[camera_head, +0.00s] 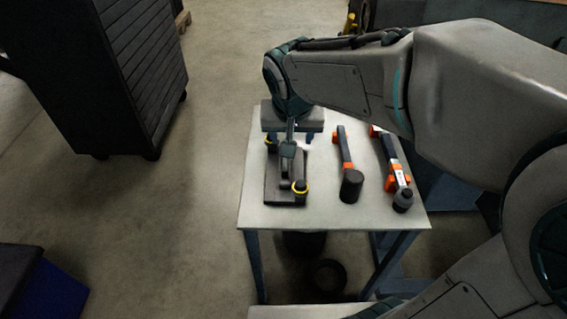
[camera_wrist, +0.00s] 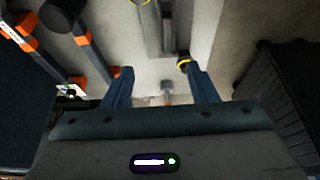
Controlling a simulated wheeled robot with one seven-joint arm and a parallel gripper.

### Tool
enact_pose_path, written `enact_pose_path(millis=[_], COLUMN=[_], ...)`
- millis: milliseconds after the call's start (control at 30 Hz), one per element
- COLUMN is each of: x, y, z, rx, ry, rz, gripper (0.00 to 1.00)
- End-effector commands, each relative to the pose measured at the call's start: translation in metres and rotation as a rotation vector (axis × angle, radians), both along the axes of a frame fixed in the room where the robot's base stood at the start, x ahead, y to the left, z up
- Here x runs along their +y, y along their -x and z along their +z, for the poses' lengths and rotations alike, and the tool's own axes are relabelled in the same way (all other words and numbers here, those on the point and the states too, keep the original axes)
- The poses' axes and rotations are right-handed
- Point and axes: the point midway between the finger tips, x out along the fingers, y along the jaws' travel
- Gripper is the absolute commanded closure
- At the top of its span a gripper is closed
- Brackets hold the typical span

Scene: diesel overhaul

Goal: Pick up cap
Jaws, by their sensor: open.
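A dark, flat block (camera_head: 284,190) lies on the white table, with a grey piece on top. Black round parts with yellow rings show at its near end (camera_head: 300,187) and far end (camera_head: 271,144). I cannot tell for certain which part is the cap. My gripper (camera_head: 289,140) is open above the block's far end, pointing down, its fingers apart. In the wrist view one yellow-ringed part (camera_wrist: 184,63) is close to the right fingertip, and another (camera_wrist: 140,2) is cut by the top edge. Contact cannot be judged. Nothing is visibly held.
On the white table (camera_head: 258,217), a black-headed mallet (camera_head: 350,186) lies right of the block, and another orange-and-black tool (camera_head: 396,175) lies further right. A dark drawer cabinet (camera_head: 110,75) stands at left. The table's front left corner is bare.

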Motion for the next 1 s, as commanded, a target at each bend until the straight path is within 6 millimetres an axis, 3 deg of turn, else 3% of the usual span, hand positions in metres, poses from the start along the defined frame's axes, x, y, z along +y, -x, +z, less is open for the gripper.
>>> enact_pose_path(millis=[33,233,533,867,1000], x=[0.005,0.012,0.011,0.011,0.012], y=[-0.003,-0.01,-0.031,-0.04,-0.045], z=[-0.01,-0.025,-0.077,-0.099,-0.119], rx=[-0.003,-0.007,-0.005,-0.008,-0.006], ry=[-0.001,-0.004,-0.004,-0.005,-0.003], rz=[0.002,0.0,0.001,0.001,0.0], gripper=[0.47,0.47,0.47,0.47,0.47])
